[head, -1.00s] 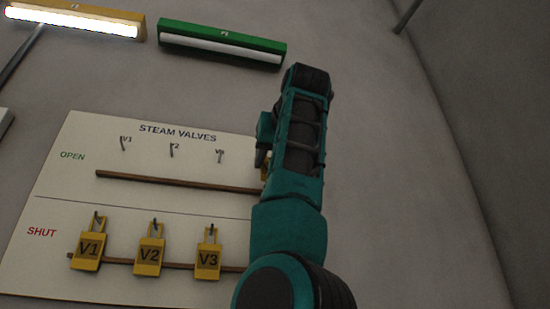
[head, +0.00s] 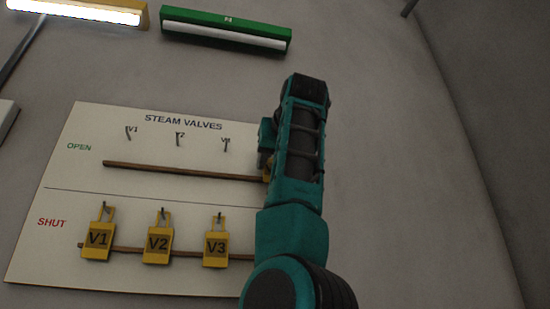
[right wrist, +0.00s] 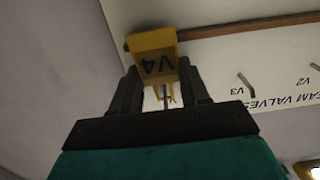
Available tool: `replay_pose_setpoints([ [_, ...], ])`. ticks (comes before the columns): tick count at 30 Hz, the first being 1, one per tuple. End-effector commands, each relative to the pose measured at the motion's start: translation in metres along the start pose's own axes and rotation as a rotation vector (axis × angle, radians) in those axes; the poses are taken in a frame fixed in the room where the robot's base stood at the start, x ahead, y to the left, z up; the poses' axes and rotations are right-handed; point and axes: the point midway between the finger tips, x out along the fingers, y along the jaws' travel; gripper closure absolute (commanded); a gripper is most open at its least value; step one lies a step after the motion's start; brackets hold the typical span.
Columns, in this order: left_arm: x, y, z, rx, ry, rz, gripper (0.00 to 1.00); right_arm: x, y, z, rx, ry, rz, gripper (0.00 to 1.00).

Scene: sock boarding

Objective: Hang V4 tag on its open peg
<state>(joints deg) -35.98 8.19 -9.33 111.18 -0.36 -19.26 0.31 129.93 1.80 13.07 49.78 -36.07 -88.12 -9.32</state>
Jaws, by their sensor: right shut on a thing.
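The yellow V4 tag (right wrist: 154,58) shows upside down in the right wrist view, between the two dark fingers of my right gripper (right wrist: 163,90), which is shut on it. Its narrow loop shows between the fingers with a thin grey rod at it; I cannot tell whether the rod is through the loop or behind it. In the head view my right gripper (head: 266,160) is at the right end of the OPEN row, and only a sliver of yellow shows beside it. My arm hides the V4 peg there. My left gripper is not in view.
The white STEAM VALVES board (head: 60,165) has bare V1 (head: 128,133), V2 (head: 178,139) and V3 (head: 226,145) pegs in its OPEN row. A wooden rail (head: 180,171) runs below them. Tags V1 (head: 98,238), V2 (head: 158,243) and V3 (head: 216,246) hang in the SHUT row.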

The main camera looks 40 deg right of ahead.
Motion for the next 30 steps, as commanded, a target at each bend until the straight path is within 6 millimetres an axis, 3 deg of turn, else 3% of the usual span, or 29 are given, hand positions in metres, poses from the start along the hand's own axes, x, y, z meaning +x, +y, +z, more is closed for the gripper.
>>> replay_pose_setpoints([
  [13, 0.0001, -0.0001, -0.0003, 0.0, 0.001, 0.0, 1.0, 0.0001, -0.0002, 0.0001, 0.0, -0.001, 0.0, 0.87],
  [14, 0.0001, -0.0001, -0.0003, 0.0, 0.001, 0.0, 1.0, 0.0001, -0.0002, 0.0001, 0.0, 0.0, 0.0, 0.54],
  [15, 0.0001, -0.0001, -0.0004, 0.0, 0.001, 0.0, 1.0, 0.0001, -0.0002, 0.0001, 0.0, 0.0, 0.0, 0.5],
  [23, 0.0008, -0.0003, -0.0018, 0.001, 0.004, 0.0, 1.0, 0.0, -0.0003, 0.0, -0.001, 0.0, -0.001, 0.25],
  [30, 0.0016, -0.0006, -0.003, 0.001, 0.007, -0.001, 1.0, -0.0005, -0.0003, 0.0001, 0.0, 0.0, -0.001, 0.25],
])
